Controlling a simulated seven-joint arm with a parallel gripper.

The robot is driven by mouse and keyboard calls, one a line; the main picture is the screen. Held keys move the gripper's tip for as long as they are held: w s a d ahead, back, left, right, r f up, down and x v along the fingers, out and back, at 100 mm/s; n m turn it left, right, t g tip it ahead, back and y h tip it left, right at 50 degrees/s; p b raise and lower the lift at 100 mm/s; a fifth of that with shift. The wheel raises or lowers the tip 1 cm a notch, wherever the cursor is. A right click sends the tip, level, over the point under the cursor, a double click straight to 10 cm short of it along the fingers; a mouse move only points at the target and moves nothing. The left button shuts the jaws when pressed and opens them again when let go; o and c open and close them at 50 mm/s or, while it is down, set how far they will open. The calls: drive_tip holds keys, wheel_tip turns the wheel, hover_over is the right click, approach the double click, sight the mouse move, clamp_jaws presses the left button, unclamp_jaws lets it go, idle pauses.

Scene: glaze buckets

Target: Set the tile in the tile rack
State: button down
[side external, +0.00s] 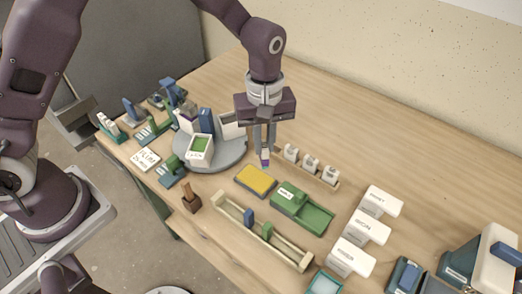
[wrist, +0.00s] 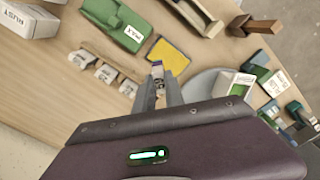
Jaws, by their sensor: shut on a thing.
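My gripper (side external: 265,150) points down above the middle of the table, its fingers closed on a small white and purple piece, which looks like the tile (side external: 265,161). In the wrist view the tile (wrist: 158,70) shows between the fingertips (wrist: 160,84), largely hidden by them. It is held above the table, close to the left end of a low wooden strip (side external: 333,186) carrying several white upright pieces (side external: 311,164). A long wooden trough (side external: 285,252) with a blue and a green upright piece lies nearer the camera. I cannot tell which of these two is the tile rack.
A yellow sponge-like block (side external: 255,180) and a green labelled box (side external: 302,207) lie just in front of my gripper. A grey round turntable (side external: 222,155) with containers stands left. White labelled blocks (side external: 366,229) stand right. The table behind the strip is clear.

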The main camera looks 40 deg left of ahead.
drive_tip(key=w+a+n, duration=0.4)
drive_tip(key=w+n, duration=0.4)
drive_tip(key=w, duration=0.1)
drive_tip(key=shift+d+f, duration=0.2)
drive_tip(key=shift+f, duration=3.25)
drive_tip(key=shift+f, duration=0.25)
drive_tip(key=c, duration=1.3)
unclamp_jaws()
drive_tip(key=shift+c, duration=0.2)
wheel_tip(320, 180, up, 7)
